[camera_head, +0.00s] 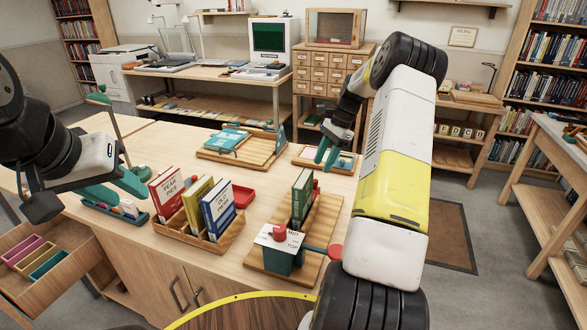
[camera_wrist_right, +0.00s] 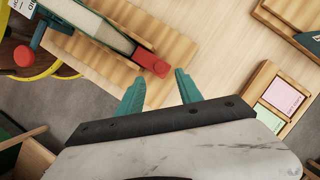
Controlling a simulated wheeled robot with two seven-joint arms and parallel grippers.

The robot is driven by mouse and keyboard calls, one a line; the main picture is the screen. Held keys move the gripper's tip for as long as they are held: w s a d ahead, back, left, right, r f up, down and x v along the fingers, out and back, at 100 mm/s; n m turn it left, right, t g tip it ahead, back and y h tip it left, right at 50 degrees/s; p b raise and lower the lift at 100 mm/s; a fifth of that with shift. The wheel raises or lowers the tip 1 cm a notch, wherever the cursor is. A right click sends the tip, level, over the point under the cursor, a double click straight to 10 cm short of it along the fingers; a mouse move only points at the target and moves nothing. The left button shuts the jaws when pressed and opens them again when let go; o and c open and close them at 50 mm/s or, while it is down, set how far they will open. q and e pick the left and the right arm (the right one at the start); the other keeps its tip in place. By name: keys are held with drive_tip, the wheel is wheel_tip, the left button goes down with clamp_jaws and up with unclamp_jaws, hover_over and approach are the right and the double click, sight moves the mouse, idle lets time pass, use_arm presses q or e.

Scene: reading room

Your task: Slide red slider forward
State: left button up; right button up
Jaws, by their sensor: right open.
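The red slider (camera_wrist_right: 151,62) is a small red block at one end of a green book (camera_wrist_right: 92,22) on a grooved wooden board (camera_wrist_right: 175,42). In the head view the slider (camera_head: 316,190) shows partly behind the upright green book (camera_head: 302,196). My right gripper (camera_wrist_right: 158,86) is open and empty; its teal fingertips are close to the slider, with no clear contact. In the head view it (camera_head: 325,154) hangs beyond the board's far end. My left gripper (camera_head: 140,190) is at the left over the table; its finger gap is unclear.
A teal block (camera_head: 284,258) with a red knob and labelled plate stands at the board's near end, with a red-ended lever (camera_head: 335,251). A wooden book holder (camera_head: 190,234) with three books and a red tray (camera_head: 242,196) stand left. A wooden card tray (camera_wrist_right: 262,88) lies right in the wrist view.

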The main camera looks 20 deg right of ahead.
sight(315, 180)
drive_tip(key=x, duration=0.6)
drive_tip(key=shift+a+f, duration=0.1)
drive_tip(key=shift+f, duration=0.2)
clamp_jaws()
idle(1.1)
